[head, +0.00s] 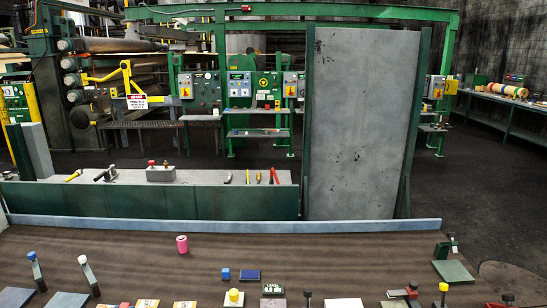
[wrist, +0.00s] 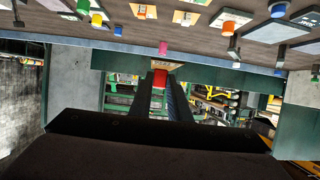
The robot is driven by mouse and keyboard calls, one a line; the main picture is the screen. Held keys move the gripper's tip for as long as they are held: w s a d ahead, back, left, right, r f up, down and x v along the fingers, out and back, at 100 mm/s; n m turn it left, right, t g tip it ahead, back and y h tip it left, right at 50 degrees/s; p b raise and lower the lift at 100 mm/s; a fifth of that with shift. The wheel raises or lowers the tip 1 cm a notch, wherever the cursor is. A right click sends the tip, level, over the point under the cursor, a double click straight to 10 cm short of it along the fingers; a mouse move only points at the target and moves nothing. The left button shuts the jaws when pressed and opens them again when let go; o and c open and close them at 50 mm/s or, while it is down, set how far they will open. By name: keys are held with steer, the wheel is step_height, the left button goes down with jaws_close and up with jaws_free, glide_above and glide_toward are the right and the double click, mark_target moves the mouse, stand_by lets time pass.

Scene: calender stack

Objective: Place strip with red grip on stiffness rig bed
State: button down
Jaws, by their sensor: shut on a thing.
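In the wrist view, which is upside down, my gripper (wrist: 160,88) is shut on a small red block, which looks like the red grip (wrist: 160,78) of the strip. A pale, flat piece shows just beyond the red grip; I cannot tell whether it is the strip. My gripper is not in the head view. The stiffness rig bed cannot be picked out for certain; a green plate (head: 453,271) with a dark post lies at the right of the bench in the head view.
The brown bench (head: 300,242) carries a pink can (head: 182,244), blue blocks (head: 237,274) and posts with blue (head: 32,255) and white (head: 83,260) caps. A blue-grey rail (head: 230,226) runs along its far edge. A tall grey panel (head: 360,120) stands behind. The bench's middle right is clear.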

stand_by(0.5)
steer(key=w+d+m+g+h+b, duration=0.1)
steer(key=w+d+m+h+b, duration=0.15)
steer(key=w+d, duration=0.65)
steer(key=w+d+m+h+b, duration=0.25)
steer(key=w+d, duration=0.45)
steer(key=d, duration=0.5)
steer(key=w+d+f+m+g+h+b, duration=0.1)
steer(key=w+d+f+h+b, duration=0.15)
steer(key=d, duration=1.15)
steer(key=f, duration=0.1)
steer(key=a+f+n+y, duration=0.1)
steer(key=f, duration=0.1)
steer(key=f+y, duration=0.1)
steer(key=f, duration=0.1)
steer(key=shift+s+a+f+n+t+y, duration=0.2)
steer(key=shift+s+f+n+t+y, duration=0.1)
steer(key=shift+t, duration=0.1)
steer(key=shift+f, duration=0.1)
step_height(320, 180, down, 6)
steer(key=b, duration=0.8)
steer(key=shift+f, duration=0.2)
